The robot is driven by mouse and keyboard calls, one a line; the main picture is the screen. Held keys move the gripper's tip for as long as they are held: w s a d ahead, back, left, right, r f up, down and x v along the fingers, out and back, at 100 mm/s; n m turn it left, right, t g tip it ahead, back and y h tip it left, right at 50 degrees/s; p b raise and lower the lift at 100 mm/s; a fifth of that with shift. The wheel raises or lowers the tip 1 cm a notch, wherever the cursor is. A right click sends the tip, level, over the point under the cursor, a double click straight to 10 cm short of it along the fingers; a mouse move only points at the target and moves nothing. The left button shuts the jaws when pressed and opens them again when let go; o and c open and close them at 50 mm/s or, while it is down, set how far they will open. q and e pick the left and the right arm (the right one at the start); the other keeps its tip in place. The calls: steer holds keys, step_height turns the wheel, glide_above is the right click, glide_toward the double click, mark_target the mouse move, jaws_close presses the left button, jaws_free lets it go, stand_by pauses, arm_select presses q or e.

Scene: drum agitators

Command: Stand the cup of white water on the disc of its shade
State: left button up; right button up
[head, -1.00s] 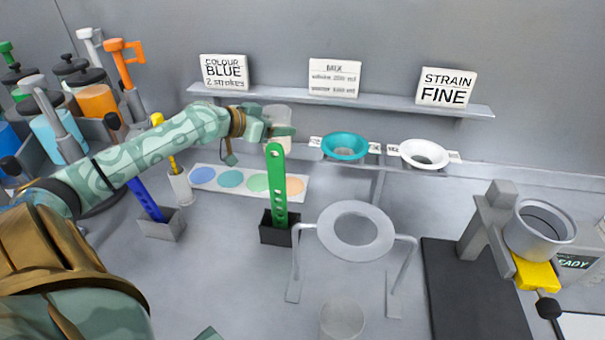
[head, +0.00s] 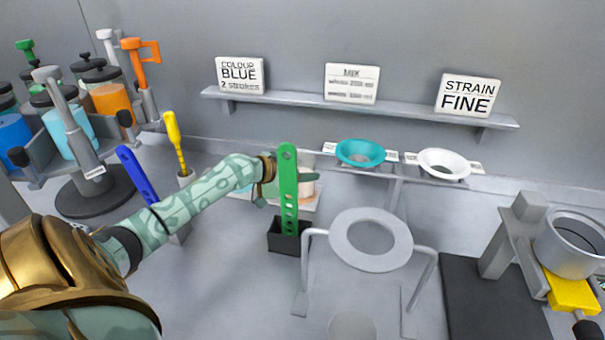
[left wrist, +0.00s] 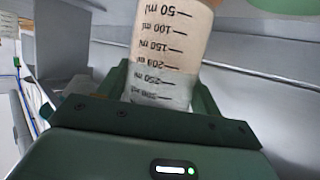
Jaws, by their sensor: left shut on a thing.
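My left gripper (head: 268,188) is shut on a clear graduated cup (left wrist: 172,50), which holds a pale, whitish liquid. The cup's marks appear upside down in the left wrist view. In the head view the cup (head: 306,187) is mostly hidden behind the upright green slotted paddle. It is at the right end of the white strip (head: 318,198) of coloured discs. My arm, the gripper and the paddle hide most of the strip and its discs. I cannot tell whether the cup touches the strip. My right gripper is not in view.
The green paddle (head: 288,175) stands in a black holder (head: 290,238) close in front of the gripper and cup. A grey ring stand (head: 340,240) is to its right. Teal (head: 360,152) and white (head: 444,163) funnels sit behind. Pump jars (head: 112,98) stand at far left.

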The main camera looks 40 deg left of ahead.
arm_select(q)
steer(key=shift+w+d+f, duration=0.1)
steer(key=shift+w+f, duration=0.15)
steer(key=shift+f, duration=0.3)
steer(key=shift+f+b, duration=0.2)
steer(key=shift+b, duration=0.15)
steer(key=o, duration=1.2)
steer(key=shift+s, duration=0.1)
steer(key=shift+c, duration=0.2)
